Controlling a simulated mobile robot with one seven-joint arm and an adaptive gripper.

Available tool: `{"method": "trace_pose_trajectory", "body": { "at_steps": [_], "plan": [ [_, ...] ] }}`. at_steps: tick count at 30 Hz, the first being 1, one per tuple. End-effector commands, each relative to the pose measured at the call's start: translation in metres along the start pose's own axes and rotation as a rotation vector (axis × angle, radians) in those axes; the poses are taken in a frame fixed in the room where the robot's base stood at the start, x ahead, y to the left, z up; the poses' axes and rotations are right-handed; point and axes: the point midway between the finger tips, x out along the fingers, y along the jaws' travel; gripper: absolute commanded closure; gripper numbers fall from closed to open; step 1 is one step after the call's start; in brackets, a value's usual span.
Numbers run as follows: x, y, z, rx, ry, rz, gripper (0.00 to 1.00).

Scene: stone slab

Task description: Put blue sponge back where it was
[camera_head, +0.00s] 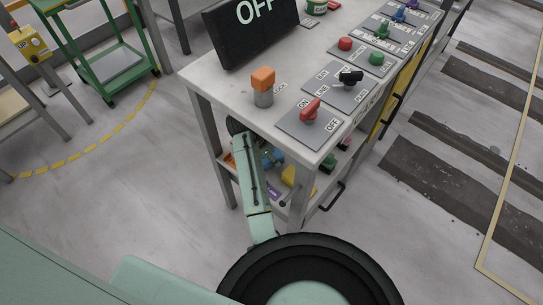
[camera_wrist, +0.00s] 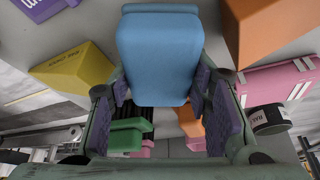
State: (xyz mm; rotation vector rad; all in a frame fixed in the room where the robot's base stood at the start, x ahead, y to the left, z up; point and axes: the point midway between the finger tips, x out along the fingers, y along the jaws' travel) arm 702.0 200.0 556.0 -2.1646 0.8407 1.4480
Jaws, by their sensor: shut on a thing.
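The blue sponge (camera_wrist: 160,55) fills the upper middle of the wrist view, a rounded light-blue block. My gripper (camera_wrist: 160,92) is shut on it, with purple-padded fingers on its left and right sides. In the head view my arm reaches under the bench top toward the lower shelf (camera_head: 284,208). A small blue shape (camera_head: 273,158) shows there beside my arm. My fingers are mostly hidden in that view. I cannot tell whether the sponge touches the shelf.
Around the sponge are a yellow block (camera_wrist: 75,72), an orange block (camera_wrist: 265,28), a pink striped case (camera_wrist: 280,82) and a dark tape roll (camera_wrist: 268,119). The bench top (camera_head: 225,85) with switches overhangs the shelf, and its legs flank the opening.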

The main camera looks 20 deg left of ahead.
Motion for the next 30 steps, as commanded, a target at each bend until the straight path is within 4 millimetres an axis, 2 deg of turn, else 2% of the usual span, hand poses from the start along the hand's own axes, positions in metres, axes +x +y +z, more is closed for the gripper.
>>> {"method": "trace_pose_trajectory", "body": {
  "at_steps": [5,16,17,25,30],
  "plan": [
    [0.015,0.0,0.007,0.0,0.0,0.0,0.77],
    [0.021,0.0,0.009,0.001,0.001,0.0,0.77],
    [0.019,0.0,0.009,0.001,0.001,-0.001,0.53],
    [0.019,0.0,0.008,0.001,0.001,0.0,0.35],
    [0.019,0.0,0.008,0.001,0.001,0.0,0.35]
  ]
}}
